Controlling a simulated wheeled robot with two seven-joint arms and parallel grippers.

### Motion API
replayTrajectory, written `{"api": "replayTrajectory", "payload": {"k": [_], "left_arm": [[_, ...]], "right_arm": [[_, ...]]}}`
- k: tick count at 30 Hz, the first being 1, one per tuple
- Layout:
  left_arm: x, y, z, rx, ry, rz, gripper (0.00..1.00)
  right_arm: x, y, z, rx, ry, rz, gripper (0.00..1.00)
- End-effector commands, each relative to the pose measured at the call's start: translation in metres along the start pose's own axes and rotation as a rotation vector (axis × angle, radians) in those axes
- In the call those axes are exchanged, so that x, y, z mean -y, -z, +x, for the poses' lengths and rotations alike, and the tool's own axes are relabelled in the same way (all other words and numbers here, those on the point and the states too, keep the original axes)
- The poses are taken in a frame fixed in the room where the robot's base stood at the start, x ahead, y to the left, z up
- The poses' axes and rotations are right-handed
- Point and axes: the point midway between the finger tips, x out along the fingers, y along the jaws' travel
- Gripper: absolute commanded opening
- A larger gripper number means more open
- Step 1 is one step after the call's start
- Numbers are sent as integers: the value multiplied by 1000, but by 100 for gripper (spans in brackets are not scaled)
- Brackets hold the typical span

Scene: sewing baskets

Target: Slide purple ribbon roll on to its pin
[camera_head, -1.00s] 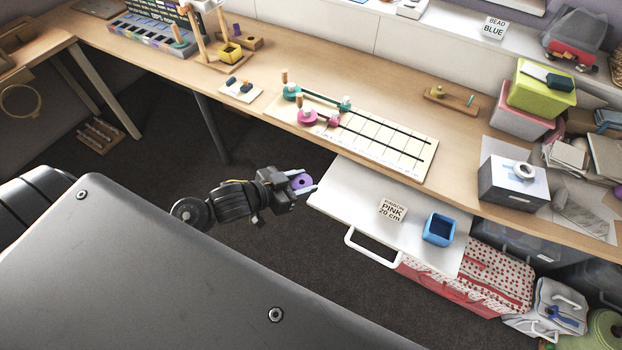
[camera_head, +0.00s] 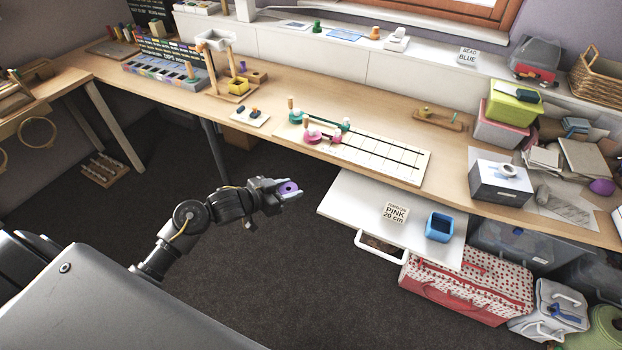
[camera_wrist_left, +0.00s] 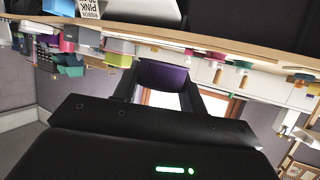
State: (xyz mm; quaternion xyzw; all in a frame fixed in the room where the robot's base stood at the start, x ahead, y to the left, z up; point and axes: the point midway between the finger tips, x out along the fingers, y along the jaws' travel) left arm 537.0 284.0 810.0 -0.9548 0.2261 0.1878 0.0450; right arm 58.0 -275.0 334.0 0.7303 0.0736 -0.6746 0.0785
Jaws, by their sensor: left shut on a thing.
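The purple ribbon roll (camera_head: 288,187) is between the fingers of my left gripper (camera_head: 291,190), which is shut on it. In the left wrist view the roll (camera_wrist_left: 163,80) shows dark purple between the two fingers. The gripper is in the air over the floor, in front of the worktable and left of the white pull-out tray. A pale ribbon board (camera_head: 385,157) on the table holds a teal roll (camera_head: 296,116) and a pink roll (camera_head: 312,136), with wooden pegs by them. I cannot tell which pin belongs to the purple roll. My right gripper is out of view.
A pegged rack (camera_head: 104,169) stands on the floor at left. A grey box (camera_head: 503,180) stands at right. Floor around the gripper is clear.

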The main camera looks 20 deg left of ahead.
Motion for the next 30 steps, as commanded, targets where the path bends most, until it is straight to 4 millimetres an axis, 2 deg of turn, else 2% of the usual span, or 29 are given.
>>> {"api": "replayTrajectory", "payload": {"k": [1, 6, 11, 16, 22, 27, 30], "left_arm": [[14, 4, 4, 0, 12, -3, 20], [57, 18, 14, -1, 49, -18, 20], [104, 37, 22, -1, 95, -37, 20], [170, 66, 24, -2, 177, -70, 20], [246, 90, 9, -2, 316, -132, 20], [291, 91, -14, 1, 452, -188, 20], [310, 84, -30, 3, 538, -223, 20]], "right_arm": [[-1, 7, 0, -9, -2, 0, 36], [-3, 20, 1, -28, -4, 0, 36], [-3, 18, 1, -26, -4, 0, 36], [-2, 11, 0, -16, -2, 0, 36], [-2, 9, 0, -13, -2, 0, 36], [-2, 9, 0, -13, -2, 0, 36], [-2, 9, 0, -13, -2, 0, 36]]}}
